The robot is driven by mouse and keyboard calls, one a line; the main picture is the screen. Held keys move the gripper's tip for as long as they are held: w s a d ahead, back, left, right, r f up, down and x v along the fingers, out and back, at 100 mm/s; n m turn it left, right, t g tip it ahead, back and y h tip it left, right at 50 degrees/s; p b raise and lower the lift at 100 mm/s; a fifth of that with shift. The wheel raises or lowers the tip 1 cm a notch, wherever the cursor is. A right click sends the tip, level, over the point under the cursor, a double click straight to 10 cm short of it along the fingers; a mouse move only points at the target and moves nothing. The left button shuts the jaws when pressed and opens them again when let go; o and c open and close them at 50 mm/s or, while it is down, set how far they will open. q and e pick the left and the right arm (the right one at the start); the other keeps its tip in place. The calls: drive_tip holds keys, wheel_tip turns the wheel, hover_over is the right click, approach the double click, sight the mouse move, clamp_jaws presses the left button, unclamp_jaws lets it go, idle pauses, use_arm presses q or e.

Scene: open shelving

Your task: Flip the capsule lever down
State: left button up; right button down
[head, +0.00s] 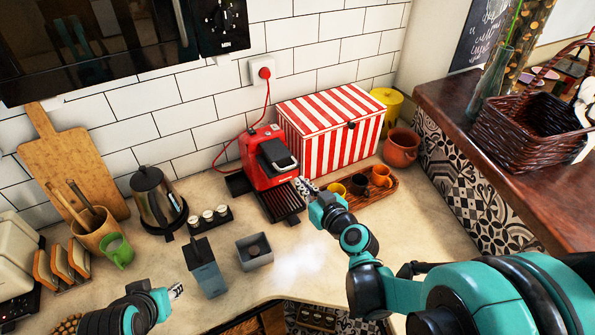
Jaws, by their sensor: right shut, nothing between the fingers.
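The red capsule coffee machine (262,178) stands on the counter against the tiled wall, left of the striped box. On its top is a black part with a silver rim (281,163), which looks like the lever; I cannot tell its exact angle. A black drip tray (283,204) juts from its front. My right gripper (304,187) is shut and empty, just right of the machine's front, below and right of the lever and seemingly apart from it. My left gripper (178,290) is low over the counter's front left, far from the machine; its finger opening is too small to judge.
A red-and-white striped box (335,125) stands right of the machine. A wooden tray (371,198) with several cups lies near my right arm. A kettle (157,195), a grey canister (207,276) and an open grey box (262,262) stand to the left. Counter in front is fairly clear.

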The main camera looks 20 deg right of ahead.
drive_tip(key=s+f, duration=0.2)
drive_tip(key=s, duration=0.1)
drive_tip(key=shift+d+f, duration=0.2)
drive_tip(key=shift+d, duration=0.2)
drive_tip(key=shift+s, duration=0.1)
drive_tip(key=s+a+f+g+b, duration=0.3)
drive_tip(key=s+a+f+g, duration=0.2)
drive_tip(key=s+a, duration=0.1)
drive_tip(key=s+d+m+g+h+b, duration=0.2)
drive_tip(key=s+d+g, duration=0.1)
drive_tip(key=s, duration=0.5)
drive_tip(key=shift+s+d+f+h, duration=0.3)
drive_tip(key=shift+d+f, duration=0.05)
drive_tip(key=shift+f, duration=0.1)
